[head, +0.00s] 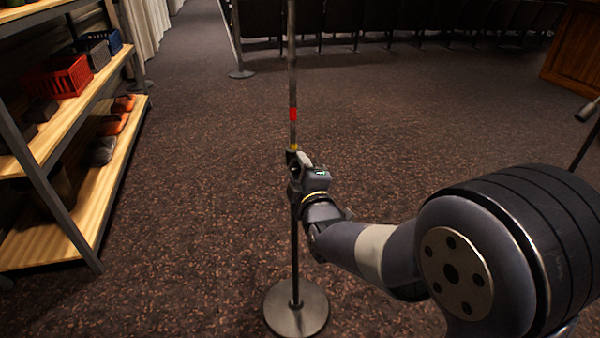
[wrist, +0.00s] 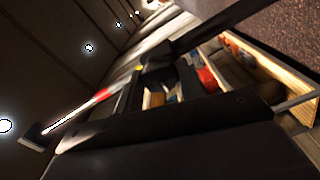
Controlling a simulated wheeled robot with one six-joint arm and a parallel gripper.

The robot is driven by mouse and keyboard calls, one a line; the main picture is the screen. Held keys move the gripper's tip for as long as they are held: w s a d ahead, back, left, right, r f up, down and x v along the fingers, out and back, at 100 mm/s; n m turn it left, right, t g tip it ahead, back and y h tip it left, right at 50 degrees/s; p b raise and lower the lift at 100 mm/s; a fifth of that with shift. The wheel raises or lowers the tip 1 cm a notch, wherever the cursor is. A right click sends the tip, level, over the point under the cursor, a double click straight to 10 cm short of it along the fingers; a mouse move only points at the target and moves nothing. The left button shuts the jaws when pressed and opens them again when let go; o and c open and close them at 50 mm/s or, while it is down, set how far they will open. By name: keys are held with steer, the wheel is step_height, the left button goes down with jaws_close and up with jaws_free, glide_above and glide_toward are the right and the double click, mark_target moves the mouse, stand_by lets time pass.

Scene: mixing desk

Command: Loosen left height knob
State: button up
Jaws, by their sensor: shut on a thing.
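A microphone stand rises in the middle of the head view, with a round metal base (head: 296,320) on the carpet. Its grey upper pole (head: 292,80) has a red band and a yellow band. The dark height knob (head: 291,157) is at the joint just below the yellow band, mostly hidden by my gripper (head: 297,167). My gripper reaches in from the right and is shut on the knob. In the wrist view the banded pole (wrist: 85,106) runs slantwise to dark parts at my gripper (wrist: 158,75); the grip itself is dark and hard to make out.
A shelf (head: 75,110) with a red crate (head: 58,78) and shoes stands at the left. Another stand (head: 586,110) shows at the right edge. Rows of chairs (head: 390,18) line the back. The carpet around the base is clear.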

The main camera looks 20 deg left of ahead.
steer(key=shift+n, duration=0.4)
steer(key=o, duration=1)
steer(key=shift+s, duration=0.1)
steer(key=p+v, duration=0.1)
steer(key=v, duration=0.9)
steer(key=shift+s+p, duration=0.25)
steer(key=shift+p, duration=0.15)
steer(key=shift+d, duration=0.15)
